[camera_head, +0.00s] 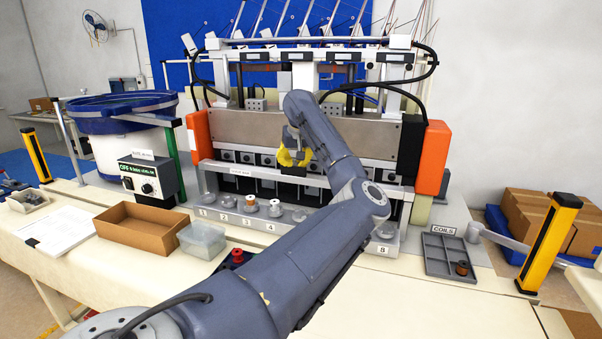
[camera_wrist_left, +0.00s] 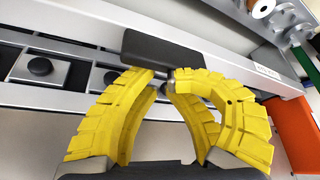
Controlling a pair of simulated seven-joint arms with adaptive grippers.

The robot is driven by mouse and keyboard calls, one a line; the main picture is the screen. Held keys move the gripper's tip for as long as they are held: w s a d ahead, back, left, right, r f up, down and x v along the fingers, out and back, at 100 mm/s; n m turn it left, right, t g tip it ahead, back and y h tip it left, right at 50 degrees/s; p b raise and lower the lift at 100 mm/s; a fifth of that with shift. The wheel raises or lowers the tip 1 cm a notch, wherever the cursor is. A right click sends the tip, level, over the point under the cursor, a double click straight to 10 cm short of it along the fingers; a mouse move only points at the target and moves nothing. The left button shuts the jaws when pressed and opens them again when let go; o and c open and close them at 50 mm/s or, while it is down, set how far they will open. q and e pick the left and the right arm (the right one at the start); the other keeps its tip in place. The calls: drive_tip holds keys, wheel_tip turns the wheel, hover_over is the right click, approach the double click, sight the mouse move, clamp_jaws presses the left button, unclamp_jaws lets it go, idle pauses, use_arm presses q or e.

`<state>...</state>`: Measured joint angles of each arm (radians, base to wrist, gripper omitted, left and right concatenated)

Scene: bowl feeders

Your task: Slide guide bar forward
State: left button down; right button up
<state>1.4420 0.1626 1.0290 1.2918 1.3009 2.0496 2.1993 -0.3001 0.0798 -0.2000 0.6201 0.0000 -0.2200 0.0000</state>
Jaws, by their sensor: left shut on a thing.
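The guide bar (camera_head: 235,178) is a pale grey rail across the front of the winding machine, above the numbered stations. In the left wrist view the guide bar (camera_wrist_left: 262,78) runs diagonally, with a dark block-shaped handle (camera_wrist_left: 160,50) at its middle. My left gripper (camera_head: 292,162) has yellow fingers and is at the middle of the bar. In the left wrist view my left gripper (camera_wrist_left: 165,82) is shut on the handle, its fingertips together at the handle's edge. My right gripper is out of view.
Numbered stations hold coils, including an orange one (camera_head: 251,201). A brown box (camera_head: 142,228) and a clear tub (camera_head: 201,240) stand at the front left. A grey coil tray (camera_head: 450,257) is at the right. Orange end guards (camera_head: 433,157) flank the machine.

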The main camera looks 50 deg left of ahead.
sight(292, 169)
use_arm(q)
drive_tip(key=shift+s+d+f, duration=0.2)
drive_tip(key=shift+s+d, duration=0.55)
drive_tip(key=shift+s, duration=0.2)
drive_tip(key=shift+s+d+f, duration=0.25)
drive_tip(key=shift+s+d, duration=0.5)
drive_tip(key=shift+s, duration=0.15)
drive_tip(key=shift+s+d+f, duration=0.2)
drive_tip(key=shift+s+d, duration=0.55)
drive_tip(key=shift+s, duration=0.2)
drive_tip(key=shift+w+a, duration=0.25)
drive_tip(key=shift+w, duration=0.1)
drive_tip(key=shift+w+r, duration=0.1)
drive_tip(key=shift+r, duration=0.75)
wheel_tip(292, 169, up, 8)
drive_tip(key=shift+s+a+f, duration=0.15)
drive_tip(key=shift+s+a, duration=0.05)
drive_tip(key=shift+a, duration=0.05)
